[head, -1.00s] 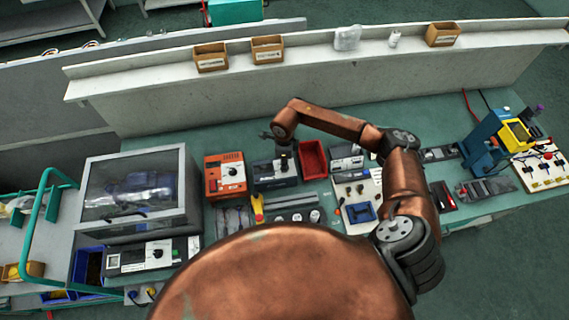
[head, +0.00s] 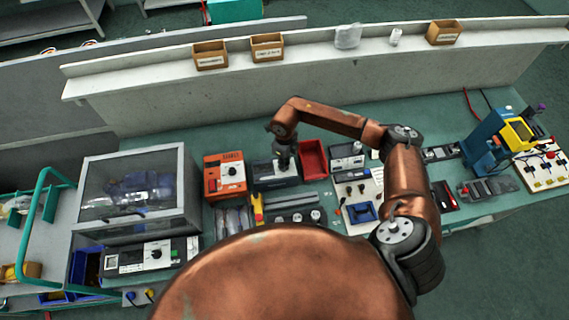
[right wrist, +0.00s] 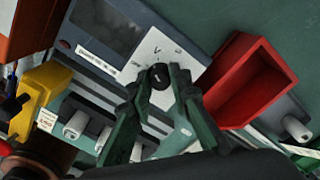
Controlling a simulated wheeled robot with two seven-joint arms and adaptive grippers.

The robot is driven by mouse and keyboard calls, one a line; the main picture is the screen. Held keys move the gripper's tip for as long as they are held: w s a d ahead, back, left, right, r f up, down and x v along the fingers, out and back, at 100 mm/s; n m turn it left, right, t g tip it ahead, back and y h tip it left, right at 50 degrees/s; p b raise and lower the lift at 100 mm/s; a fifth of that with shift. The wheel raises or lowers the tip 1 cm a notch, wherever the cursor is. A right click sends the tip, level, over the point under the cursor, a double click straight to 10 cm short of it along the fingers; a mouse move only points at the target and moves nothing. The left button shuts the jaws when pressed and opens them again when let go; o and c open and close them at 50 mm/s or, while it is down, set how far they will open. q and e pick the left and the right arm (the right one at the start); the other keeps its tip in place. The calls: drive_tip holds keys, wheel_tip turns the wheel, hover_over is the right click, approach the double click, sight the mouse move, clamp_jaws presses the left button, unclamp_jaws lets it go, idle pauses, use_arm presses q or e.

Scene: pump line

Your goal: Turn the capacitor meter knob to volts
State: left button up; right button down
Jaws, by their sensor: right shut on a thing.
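The capacitor meter (head: 277,181) is a dark blue-grey box on the green bench, left of the red bin. In the right wrist view its grey screen (right wrist: 112,30) and white dial plate (right wrist: 152,48) show, with a V mark above the black knob (right wrist: 160,76). My right gripper (head: 284,160) comes down on the meter from above. In the right wrist view its two dark green fingers (right wrist: 158,88) are shut on the knob, one on each side. I cannot tell where the knob's pointer is. My left gripper is out of view.
The red bin (head: 313,160) stands close to the right of the meter. An orange-red instrument (head: 225,176) stands to its left. A yellow part (head: 257,208) and grey rails lie in front. A clear-sided case (head: 140,190) stands further left.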

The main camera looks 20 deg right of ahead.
drive_tip(key=shift+m, duration=2.2)
drive_tip(key=c, duration=1.8)
unclamp_jaws()
drive_tip(key=shift+o, duration=0.2)
wheel_tip(320, 180, up, 12)
